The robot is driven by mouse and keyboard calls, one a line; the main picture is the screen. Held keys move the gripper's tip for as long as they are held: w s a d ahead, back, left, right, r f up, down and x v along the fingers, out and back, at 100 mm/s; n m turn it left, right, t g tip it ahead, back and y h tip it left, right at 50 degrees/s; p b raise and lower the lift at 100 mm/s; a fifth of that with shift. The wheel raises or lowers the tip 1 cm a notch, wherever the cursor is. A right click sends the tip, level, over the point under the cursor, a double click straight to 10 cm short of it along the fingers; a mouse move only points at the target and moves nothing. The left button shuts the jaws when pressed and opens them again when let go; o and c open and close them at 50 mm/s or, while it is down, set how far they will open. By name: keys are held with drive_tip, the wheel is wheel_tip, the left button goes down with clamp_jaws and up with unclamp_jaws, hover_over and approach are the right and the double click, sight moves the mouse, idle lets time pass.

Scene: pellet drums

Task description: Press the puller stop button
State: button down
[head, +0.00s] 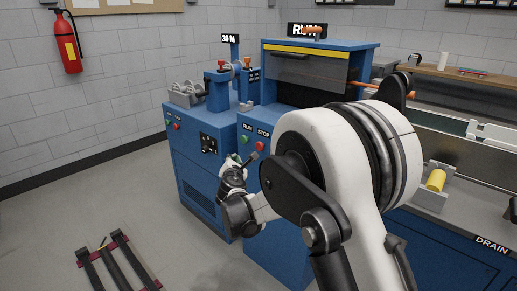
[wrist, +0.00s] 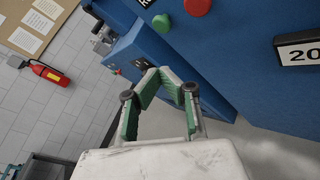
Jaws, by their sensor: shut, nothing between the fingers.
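The blue cabinet with the RUN and STOP labels (head: 256,128) stands in the middle of the head view. It carries a green button (head: 243,139) and a red button (head: 260,146) under STOP. In the wrist view the green button (wrist: 161,22) and the red button (wrist: 197,6) sit at the top, the red one cut by the edge. My gripper (head: 238,160) is in front of this panel, close below the buttons. In the wrist view my gripper (wrist: 166,72) is shut and empty, its tips below both buttons in the picture. I cannot tell the exact gap to the red button.
A second blue machine (head: 196,165) with a 30 M display (head: 231,39) stands to the left, with its own green and red buttons. A small display (wrist: 300,52) is at the right in the wrist view. A fire extinguisher (head: 66,42) hangs on the wall. A low frame (head: 118,262) lies on open floor.

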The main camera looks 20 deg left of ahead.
sight(256, 147)
drive_tip(key=w+d, duration=0.4)
drive_tip(key=w, duration=0.4)
idle(1.6)
drive_tip(key=shift+w+d, duration=0.15)
drive_tip(key=shift+w, duration=0.2)
drive_tip(key=shift+w+d, duration=0.3)
drive_tip(key=shift+w, duration=0.35)
idle(1.2)
idle(0.3)
drive_tip(key=shift+s+a, duration=0.25)
drive_tip(key=shift+s, duration=0.3)
drive_tip(key=shift+s+a, duration=0.2)
drive_tip(key=shift+s, duration=0.3)
drive_tip(key=s, duration=0.1)
drive_tip(key=s+a, duration=0.1)
drive_tip(key=s, duration=0.1)
drive_tip(key=s+a, duration=0.1)
drive_tip(key=shift+s+a+b, duration=0.15)
drive_tip(key=shift+s+b, duration=0.1)
drive_tip(key=shift+b, duration=0.15)
